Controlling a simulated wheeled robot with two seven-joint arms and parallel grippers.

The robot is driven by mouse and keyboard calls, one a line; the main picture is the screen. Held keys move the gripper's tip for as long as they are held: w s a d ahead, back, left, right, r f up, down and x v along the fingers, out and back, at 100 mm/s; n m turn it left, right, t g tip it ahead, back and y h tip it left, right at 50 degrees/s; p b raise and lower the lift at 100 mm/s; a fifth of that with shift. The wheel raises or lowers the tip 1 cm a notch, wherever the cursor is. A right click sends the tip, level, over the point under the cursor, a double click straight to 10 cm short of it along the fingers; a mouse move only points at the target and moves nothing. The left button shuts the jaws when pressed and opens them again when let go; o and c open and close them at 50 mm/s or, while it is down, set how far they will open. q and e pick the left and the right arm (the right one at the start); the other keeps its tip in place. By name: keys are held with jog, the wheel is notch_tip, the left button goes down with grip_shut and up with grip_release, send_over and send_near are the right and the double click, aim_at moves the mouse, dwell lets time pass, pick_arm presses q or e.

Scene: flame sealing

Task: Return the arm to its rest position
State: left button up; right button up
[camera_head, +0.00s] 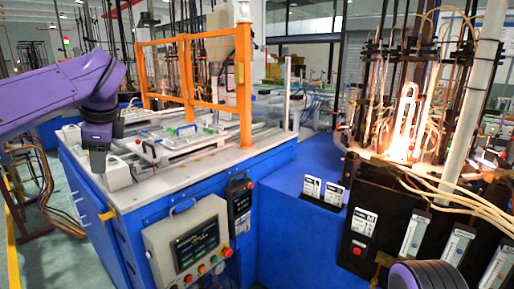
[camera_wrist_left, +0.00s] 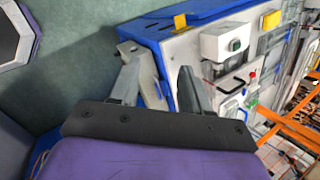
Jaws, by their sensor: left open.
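My left arm comes in from the left in the head view, with its gripper (camera_head: 98,162) pointing down over the near-left corner of the blue workbench (camera_head: 75,190). In the left wrist view the two grey fingers of the gripper (camera_wrist_left: 160,80) stand apart with nothing between them. The bench's edge and top lie beyond the fingers. A white box with a green button (camera_wrist_left: 233,45) is past the fingertips. A purple part of mine shows at the bottom right of the head view; my right gripper does not show.
An orange frame (camera_head: 244,85) stands on the bench behind white trays (camera_head: 175,145). A control panel (camera_head: 190,245) is on the bench front. Glowing flames (camera_head: 400,145) burn among tubes at the right.

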pick_arm(q)
jog(key=w+a+f+m+t+y, duration=0.1)
jog(key=w+f+m+t+y, duration=0.2)
jog(key=f+m, duration=0.8)
jog(key=w+f+m+t+y, duration=0.2)
jog(key=f+m+y, duration=0.45)
jog(key=m, duration=0.75)
jog(key=s+d+f+m+t+h, duration=0.1)
jog(key=s+d+f+m+h, duration=0.15)
jog(key=f+m, duration=0.45)
jog(key=s+d+f+m+t+h, duration=0.15)
jog(key=s+f+m, duration=0.3)
jog(key=f, duration=0.45)
jog(key=s+d+f+m+h, duration=0.1)
jog(key=s+f+m+h, duration=0.2)
jog(key=f+m, duration=0.45)
jog(key=s+f+m+g+h, duration=0.1)
jog(key=s+f, duration=0.4)
jog(key=s, duration=0.5)
jog(key=s+f+m+g+h, duration=0.1)
jog(key=s+f+m+g, duration=0.3)
jog(key=s, duration=0.7)
jog(key=s+f+m+g+h, duration=0.1)
jog(key=s+f+m+g, duration=0.1)
jog(key=s+f, duration=0.6)
jog(key=s+m, duration=0.1)
jog(key=s, duration=0.2)
jog(key=shift+d+f, duration=0.15)
jog(key=shift+f, duration=0.1)
jog(key=shift+h, duration=0.25)
